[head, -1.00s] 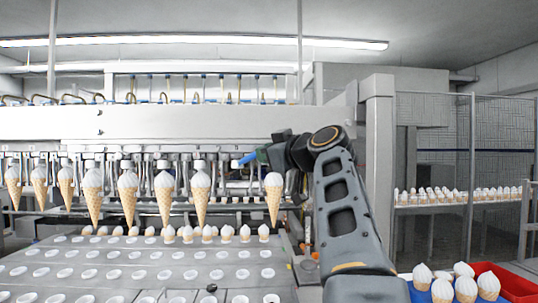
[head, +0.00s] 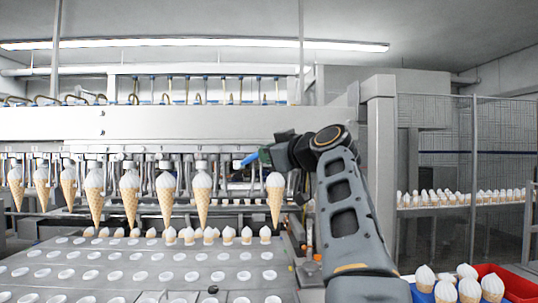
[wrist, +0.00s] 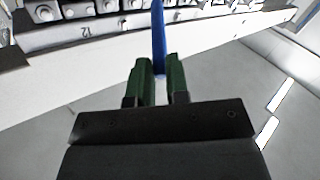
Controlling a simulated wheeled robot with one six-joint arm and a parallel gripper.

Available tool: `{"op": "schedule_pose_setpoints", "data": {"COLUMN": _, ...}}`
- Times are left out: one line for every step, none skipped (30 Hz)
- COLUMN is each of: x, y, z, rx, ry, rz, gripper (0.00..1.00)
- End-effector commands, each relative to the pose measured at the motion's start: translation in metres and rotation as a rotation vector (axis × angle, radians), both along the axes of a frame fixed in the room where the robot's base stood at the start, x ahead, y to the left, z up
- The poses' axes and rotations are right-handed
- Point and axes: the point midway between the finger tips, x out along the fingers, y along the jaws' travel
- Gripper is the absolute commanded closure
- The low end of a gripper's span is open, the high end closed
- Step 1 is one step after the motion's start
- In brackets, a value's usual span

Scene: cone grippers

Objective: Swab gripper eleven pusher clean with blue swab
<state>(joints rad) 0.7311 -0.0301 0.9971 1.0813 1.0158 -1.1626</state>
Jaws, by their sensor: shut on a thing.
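My gripper (head: 266,156) is shut on the blue swab (head: 249,159), which points left toward the row of cone grippers. In the wrist view, the green fingertips of my gripper (wrist: 160,82) hold the blue swab (wrist: 158,38), and its far end runs out of the top of the picture. The row of cone grippers (head: 166,164) hangs under the white beam, most holding white-topped cones. An empty place (head: 236,178) shows left of the rightmost cone (head: 275,198). A number like 12 (wrist: 85,31) is on the rail. I cannot make out gripper eleven's pusher.
A grey tray deck (head: 140,262) with rows of holes lies below the hanging cones. Several cones stand in a blue crate (head: 408,282) beside a red crate (head: 515,285) at the lower right. A machine post (head: 380,140) stands just behind my arm.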

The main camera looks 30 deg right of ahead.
Motion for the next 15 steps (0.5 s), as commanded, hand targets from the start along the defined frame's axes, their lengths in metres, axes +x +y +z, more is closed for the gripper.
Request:
{"op": "schedule_pose_setpoints", "data": {"x": -0.002, "y": -0.003, "z": -0.001, "rx": 0.0, "ry": -0.001, "rz": -0.002, "gripper": 1.0}}
{"op": "schedule_pose_setpoints", "data": {"x": -0.003, "y": -0.004, "z": 0.0, "rx": -0.001, "ry": -0.001, "rz": -0.002, "gripper": 1.0}}
{"op": "schedule_pose_setpoints", "data": {"x": -0.004, "y": -0.005, "z": 0.0, "rx": -0.001, "ry": -0.001, "rz": -0.002, "gripper": 1.0}}
{"op": "schedule_pose_setpoints", "data": {"x": -0.004, "y": -0.005, "z": 0.0, "rx": -0.002, "ry": -0.001, "rz": -0.002, "gripper": 1.0}}
{"op": "schedule_pose_setpoints", "data": {"x": -0.004, "y": -0.005, "z": 0.0, "rx": -0.002, "ry": -0.002, "rz": -0.001, "gripper": 1.0}}
{"op": "schedule_pose_setpoints", "data": {"x": -0.003, "y": -0.004, "z": 0.0, "rx": -0.002, "ry": -0.001, "rz": 0.0, "gripper": 1.0}}
{"op": "schedule_pose_setpoints", "data": {"x": -0.003, "y": -0.003, "z": 0.0, "rx": -0.001, "ry": -0.001, "rz": 0.0, "gripper": 1.0}}
{"op": "schedule_pose_setpoints", "data": {"x": -0.002, "y": -0.002, "z": 0.0, "rx": -0.001, "ry": -0.001, "rz": 0.001, "gripper": 1.0}}
{"op": "schedule_pose_setpoints", "data": {"x": -0.001, "y": 0.0, "z": 0.0, "rx": -0.001, "ry": -0.001, "rz": 0.003, "gripper": 1.0}}
{"op": "schedule_pose_setpoints", "data": {"x": -0.001, "y": 0.001, "z": 0.0, "rx": -0.001, "ry": 0.0, "rz": 0.002, "gripper": 1.0}}
{"op": "schedule_pose_setpoints", "data": {"x": 0.0, "y": 0.003, "z": 0.0, "rx": -0.001, "ry": 0.0, "rz": 0.002, "gripper": 1.0}}
{"op": "schedule_pose_setpoints", "data": {"x": 0.001, "y": 0.005, "z": 0.0, "rx": -0.002, "ry": 0.0, "rz": 0.002, "gripper": 1.0}}
{"op": "schedule_pose_setpoints", "data": {"x": 0.002, "y": 0.006, "z": 0.0, "rx": -0.002, "ry": 0.0, "rz": 0.002, "gripper": 1.0}}
{"op": "schedule_pose_setpoints", "data": {"x": 0.003, "y": 0.007, "z": 0.0, "rx": -0.002, "ry": -0.001, "rz": 0.001, "gripper": 1.0}}
{"op": "schedule_pose_setpoints", "data": {"x": 0.003, "y": 0.007, "z": 0.0, "rx": -0.002, "ry": -0.001, "rz": 0.0, "gripper": 1.0}}
